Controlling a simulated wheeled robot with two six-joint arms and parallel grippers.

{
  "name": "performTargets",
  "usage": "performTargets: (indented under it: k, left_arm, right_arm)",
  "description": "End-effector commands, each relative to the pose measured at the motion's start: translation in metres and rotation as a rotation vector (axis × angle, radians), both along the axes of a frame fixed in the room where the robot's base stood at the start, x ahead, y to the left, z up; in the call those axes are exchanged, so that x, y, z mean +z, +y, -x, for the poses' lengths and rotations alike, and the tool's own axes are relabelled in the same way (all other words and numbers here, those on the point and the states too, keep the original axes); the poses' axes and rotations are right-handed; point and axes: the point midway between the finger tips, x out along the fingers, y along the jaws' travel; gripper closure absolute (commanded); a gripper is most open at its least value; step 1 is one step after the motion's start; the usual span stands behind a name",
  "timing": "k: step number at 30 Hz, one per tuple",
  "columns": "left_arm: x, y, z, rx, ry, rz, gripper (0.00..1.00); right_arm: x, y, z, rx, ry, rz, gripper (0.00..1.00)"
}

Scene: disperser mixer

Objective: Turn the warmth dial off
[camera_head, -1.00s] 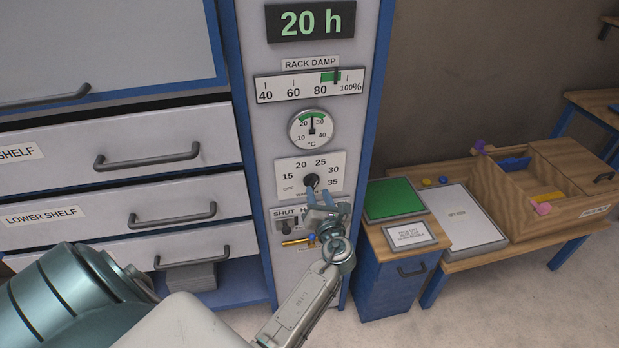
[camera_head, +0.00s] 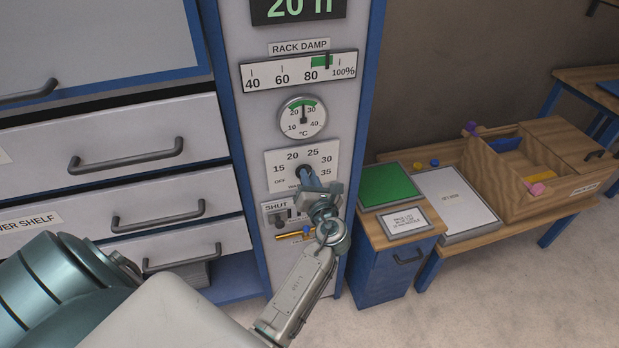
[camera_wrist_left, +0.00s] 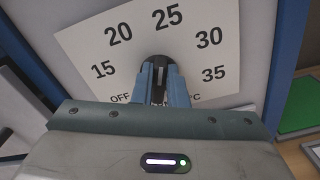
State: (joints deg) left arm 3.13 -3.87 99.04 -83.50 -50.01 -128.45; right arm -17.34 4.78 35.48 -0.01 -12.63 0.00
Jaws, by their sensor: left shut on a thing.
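The warmth dial is a black round knob (camera_wrist_left: 158,66) on a white scale plate (camera_head: 322,160) marked OFF, 15, 20, 25, 30 and 35. In the left wrist view its pale pointer line points up, close to 25. My left gripper (camera_wrist_left: 158,85) is shut on the knob, one blue finger on each side. In the head view my left gripper (camera_head: 309,180) reaches the plate from below right and covers most of the knob. My right gripper is not in view.
Above the plate are a round °C gauge (camera_head: 302,117), the RACK DAMP scale (camera_head: 298,71) and a green display (camera_head: 297,8). Below is a SHUT switch (camera_head: 280,217). Drawers with handles (camera_head: 126,163) stand left; a low table with a wooden box (camera_head: 507,205) stands right.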

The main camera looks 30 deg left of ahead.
Motion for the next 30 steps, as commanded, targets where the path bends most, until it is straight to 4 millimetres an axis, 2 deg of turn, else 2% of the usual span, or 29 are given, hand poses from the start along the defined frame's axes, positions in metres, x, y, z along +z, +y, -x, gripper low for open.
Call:
performTargets:
  k: [14,30]
  left_arm:
    - [-0.001,0.001,0.001,0.001,-0.107,0.089,1.0]
    - [-0.002,0.005,0.005,-0.001,-0.483,0.41,1.0]
  right_arm:
    - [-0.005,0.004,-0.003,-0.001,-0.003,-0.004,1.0]
    - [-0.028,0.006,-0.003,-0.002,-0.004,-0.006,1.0]
